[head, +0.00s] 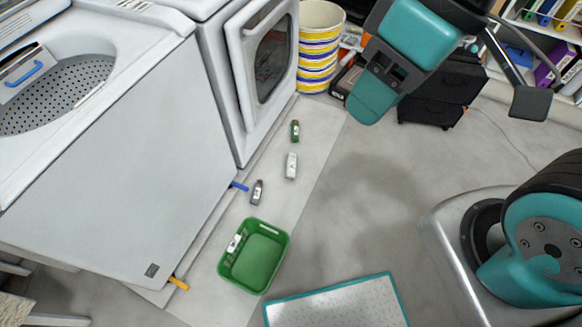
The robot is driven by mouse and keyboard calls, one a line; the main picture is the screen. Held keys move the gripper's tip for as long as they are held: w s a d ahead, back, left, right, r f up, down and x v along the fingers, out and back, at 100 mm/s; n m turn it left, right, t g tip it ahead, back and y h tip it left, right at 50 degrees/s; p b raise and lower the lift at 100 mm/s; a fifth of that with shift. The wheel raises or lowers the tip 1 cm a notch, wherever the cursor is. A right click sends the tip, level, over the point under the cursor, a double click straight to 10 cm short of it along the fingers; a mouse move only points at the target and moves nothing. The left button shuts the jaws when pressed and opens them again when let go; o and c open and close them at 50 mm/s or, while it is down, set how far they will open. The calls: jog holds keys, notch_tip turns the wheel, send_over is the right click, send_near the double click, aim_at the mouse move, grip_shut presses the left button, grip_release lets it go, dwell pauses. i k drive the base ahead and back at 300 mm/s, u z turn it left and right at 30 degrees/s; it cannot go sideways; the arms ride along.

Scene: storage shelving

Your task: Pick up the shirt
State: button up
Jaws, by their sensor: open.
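I cannot make out a shirt in the head view. Part of my gripper (527,98) shows at the upper right, dark and held above the floor. It is open and nothing shows in its grasp. It is far from the green basket (268,225), which stands on the floor at lower center and looks empty. The inside of the white machine with the closed windowed door (268,48) is too dark to read.
A white machine (105,160) fills the left. A green bottle (295,130), white bottle (291,165) and dark bottle (257,192) stand on the floor. A striped bin (318,50), black drawer unit (440,90) and binder shelf (540,40) are behind. Right-center floor is clear.

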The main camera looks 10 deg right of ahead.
aim_at(291, 158)
jog(key=z, duration=1.05)
jog(key=i, duration=2.05)
jog(key=u, duration=3.25)
